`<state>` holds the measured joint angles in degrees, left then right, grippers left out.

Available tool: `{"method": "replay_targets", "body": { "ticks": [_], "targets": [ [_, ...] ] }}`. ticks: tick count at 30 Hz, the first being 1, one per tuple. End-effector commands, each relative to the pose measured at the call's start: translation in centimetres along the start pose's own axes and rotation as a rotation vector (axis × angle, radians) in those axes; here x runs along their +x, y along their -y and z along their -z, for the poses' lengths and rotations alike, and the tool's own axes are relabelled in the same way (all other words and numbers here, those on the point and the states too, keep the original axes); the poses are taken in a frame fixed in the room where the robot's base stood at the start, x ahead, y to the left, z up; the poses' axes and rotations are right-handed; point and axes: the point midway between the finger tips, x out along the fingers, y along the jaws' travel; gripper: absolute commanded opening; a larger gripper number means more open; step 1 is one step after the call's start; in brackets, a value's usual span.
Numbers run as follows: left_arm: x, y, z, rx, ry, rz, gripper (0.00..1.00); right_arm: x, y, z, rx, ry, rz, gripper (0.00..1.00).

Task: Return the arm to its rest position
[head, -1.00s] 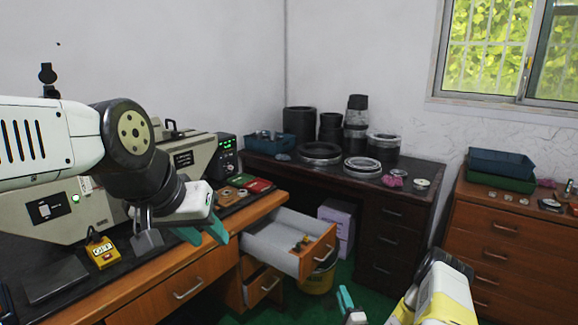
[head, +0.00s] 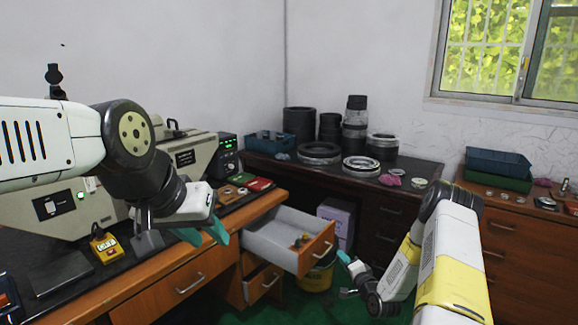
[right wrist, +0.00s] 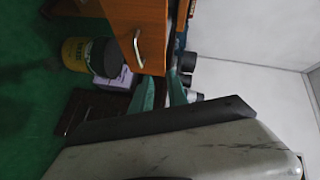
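My left gripper (head: 206,233) hangs over the front edge of the left workbench, left of the open drawer. Its two teal fingers are apart with nothing between them. My right arm rises from the lower right in the head view. My right gripper (head: 345,273) is in front of the open drawer's right side, with its teal fingers apart. The right wrist view shows the same fingers (right wrist: 160,92) apart and empty, with the orange drawer front (right wrist: 140,35) beyond them. Bearing rings (head: 361,165) lie on the dark desk (head: 305,178), away from both grippers.
The open drawer (head: 300,255) juts out from the workbench (head: 185,277) with small brass-coloured parts inside. A yellow bucket (head: 316,278) and a purple box (head: 337,218) stand beside it. A brown chest (head: 515,238) with stacked trays (head: 498,164) is at the right.

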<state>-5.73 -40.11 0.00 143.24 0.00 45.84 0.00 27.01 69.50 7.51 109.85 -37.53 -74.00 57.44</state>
Motion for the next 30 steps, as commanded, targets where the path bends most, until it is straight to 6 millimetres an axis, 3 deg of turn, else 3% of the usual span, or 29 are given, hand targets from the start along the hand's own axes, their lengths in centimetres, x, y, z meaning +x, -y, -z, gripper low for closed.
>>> {"method": "replay_targets", "body": {
  "ticks": [1,7,14,23,30],
  "targets": [
    [0.0,0.0,0.0,0.0,0.0,0.0,0.36,0.6,2.3,1.2,-0.067,0.013,-0.024,0.2],
    [0.0,0.0,0.0,0.0,0.0,0.0,0.36,0.5,9.4,4.4,-0.317,0.073,-0.179,0.2],
    [0.0,0.0,0.0,0.0,0.0,0.0,0.36,-3.0,17.9,6.7,-0.548,0.135,-0.342,0.2],
    [0.0,0.0,0.0,0.0,0.0,0.0,0.36,-12.6,27.7,6.7,-0.75,0.237,-0.515,0.2],
    [0.0,0.0,0.0,0.0,0.0,0.0,0.36,-22.9,33.0,3.9,-0.844,0.364,-0.595,0.2]
  ]
}}
